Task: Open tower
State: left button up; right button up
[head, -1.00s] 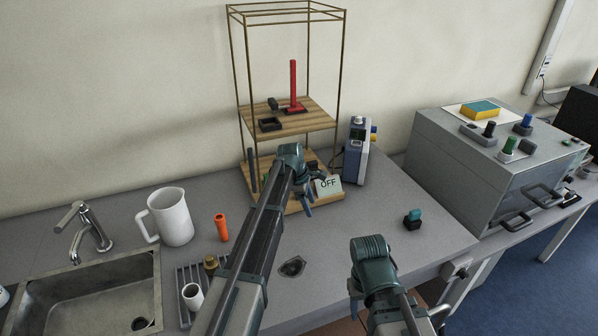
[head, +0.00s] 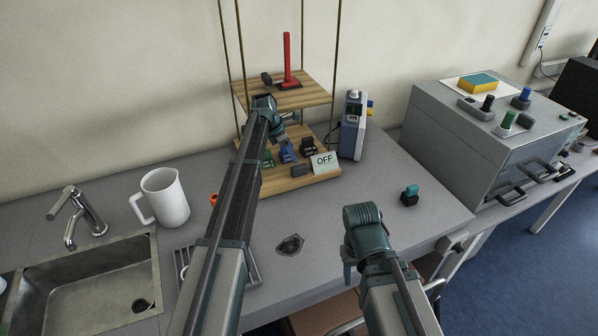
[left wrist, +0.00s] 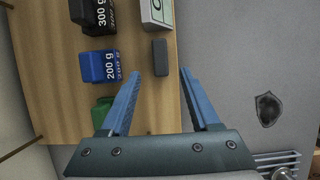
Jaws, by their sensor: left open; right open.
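The tower (head: 331,85) is a thin brass frame with two wooden shelves. The lower shelf holds a green weight (head: 267,157), a blue 200 g weight (left wrist: 98,66), a black 300 g weight (head: 308,146), a small grey block (left wrist: 160,50) and a white OFF sign (head: 324,161). My left gripper (left wrist: 159,80) is open and empty by the shelf's front edge, its fingertips near the grey block. My right gripper (head: 348,268) hangs over the bench's front; its fingers are mostly hidden.
A blue-grey device (head: 353,125) stands right of the tower. A large grey box (head: 465,135) with knobs and handles is further right. A white jug (head: 166,197) and a sink (head: 85,285) are left.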

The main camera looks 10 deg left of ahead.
aim_at(298, 166)
pick_arm(q)
jog(key=b+x, duration=0.7)
jog(key=x, duration=0.2)
jog(key=shift+f, duration=0.15)
grip_shut()
dwell(1.1)
